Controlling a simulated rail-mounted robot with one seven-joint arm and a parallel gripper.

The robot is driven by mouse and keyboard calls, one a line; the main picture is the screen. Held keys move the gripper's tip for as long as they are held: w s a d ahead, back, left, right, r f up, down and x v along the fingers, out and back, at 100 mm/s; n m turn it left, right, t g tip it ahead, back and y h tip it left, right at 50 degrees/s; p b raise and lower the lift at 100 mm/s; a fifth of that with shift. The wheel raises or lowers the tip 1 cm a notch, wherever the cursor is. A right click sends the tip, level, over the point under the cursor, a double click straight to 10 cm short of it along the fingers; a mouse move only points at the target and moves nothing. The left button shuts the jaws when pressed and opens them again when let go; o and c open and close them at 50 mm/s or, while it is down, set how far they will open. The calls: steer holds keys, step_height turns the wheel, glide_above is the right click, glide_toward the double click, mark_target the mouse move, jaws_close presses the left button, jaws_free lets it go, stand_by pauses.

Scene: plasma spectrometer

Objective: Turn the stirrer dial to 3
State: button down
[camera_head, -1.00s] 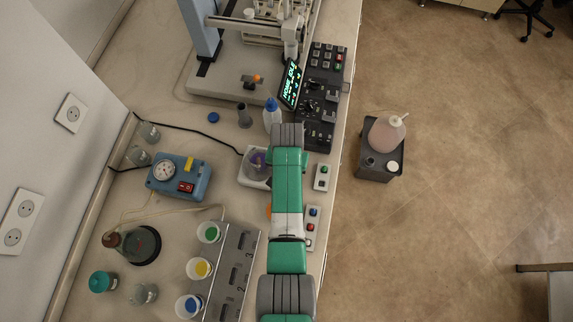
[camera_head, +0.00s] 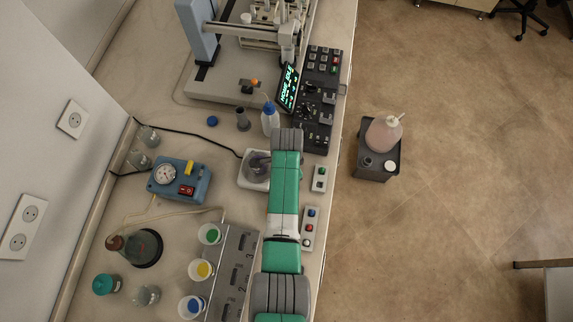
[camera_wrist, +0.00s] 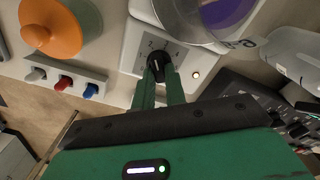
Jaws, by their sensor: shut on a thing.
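The stirrer (camera_head: 250,182) is a white plate on the bench holding a round glass vessel (camera_head: 258,163); its dial is hidden behind my arm in the head view. In the wrist view, the dial (camera_wrist: 157,62) is a black knob on the stirrer's pale front panel (camera_wrist: 134,48), with small marks around it. The pointer setting is too small to read. My gripper (camera_wrist: 160,76) is shut on the dial, one green finger on each side. A small lit lamp (camera_wrist: 195,74) is right of the dial. The vessel's purple contents (camera_wrist: 225,12) show above it.
An orange object (camera_wrist: 50,28) and a box with white, red and blue buttons (camera_wrist: 64,83) lie left of the stirrer in the wrist view. A white bottle (camera_wrist: 295,50) and black control panel (camera_wrist: 250,95) are to the right. A blue pump box (camera_head: 180,180) stands left of the stirrer.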

steer(key=m, duration=0.6)
steer(key=shift+s+m+p, duration=0.15)
steer(key=shift+m+p, duration=0.15)
stand_by(0.3)
steer(key=c, duration=1.4)
jaws_free()
steer(key=shift+c, duration=0.2)
step_height(320, 180, up, 8)
steer(key=shift+f+p, duration=0.1)
steer(key=shift+p, duration=0.35)
